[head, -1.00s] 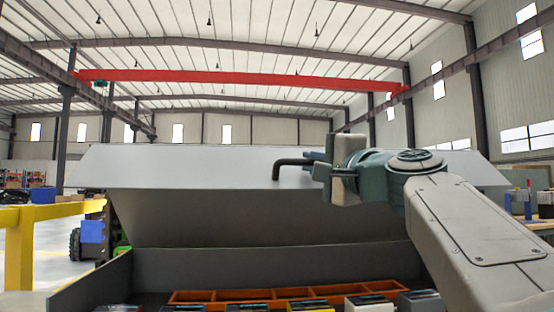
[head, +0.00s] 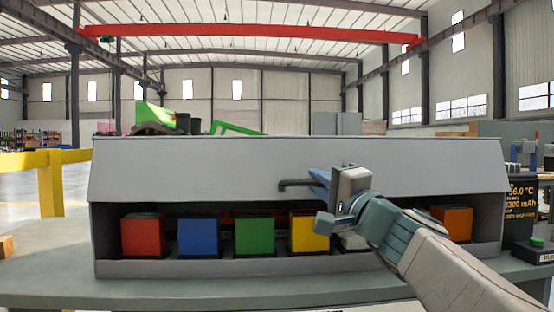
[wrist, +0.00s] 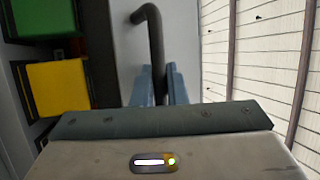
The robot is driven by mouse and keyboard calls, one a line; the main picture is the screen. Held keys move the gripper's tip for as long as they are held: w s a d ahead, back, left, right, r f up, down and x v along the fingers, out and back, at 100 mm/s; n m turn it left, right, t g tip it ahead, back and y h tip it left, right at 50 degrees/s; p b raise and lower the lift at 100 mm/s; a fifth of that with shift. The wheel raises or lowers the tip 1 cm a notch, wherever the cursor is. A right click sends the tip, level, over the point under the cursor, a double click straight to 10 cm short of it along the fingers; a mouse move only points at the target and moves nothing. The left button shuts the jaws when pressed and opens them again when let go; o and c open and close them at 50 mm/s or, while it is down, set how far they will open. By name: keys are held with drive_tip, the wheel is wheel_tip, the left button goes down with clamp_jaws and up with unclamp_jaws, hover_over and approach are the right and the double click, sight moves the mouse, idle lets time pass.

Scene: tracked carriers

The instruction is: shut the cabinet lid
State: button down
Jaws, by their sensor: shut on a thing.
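The grey cabinet lid (head: 220,172) hangs partly down over the front of the cabinet (head: 100,240), and the lower front is still open. Its dark bar handle (head: 296,183) sticks out near the middle of the lid. My gripper (head: 318,180) is shut on this handle. In the wrist view the blue fingers (wrist: 158,88) stand on both sides of the dark handle (wrist: 154,35). Part of the lid behind the arm is hidden.
Inside the cabinet stand a red block (head: 143,235), a blue block (head: 199,237), a green block (head: 255,235), a yellow block (head: 310,231) and an orange block (head: 452,223). A pale block is partly hidden by my arm. A yellow rail (head: 48,185) stands at left.

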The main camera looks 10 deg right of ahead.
wheel_tip(320, 180, down, 9)
drive_tip(key=n+t+y, duration=0.1)
drive_tip(key=shift+w+r+t, duration=0.15)
drive_tip(key=shift+t, duration=0.25)
idle(0.3)
drive_tip(key=c, duration=1.5)
unclamp_jaws()
drive_tip(key=shift+o, duration=0.2)
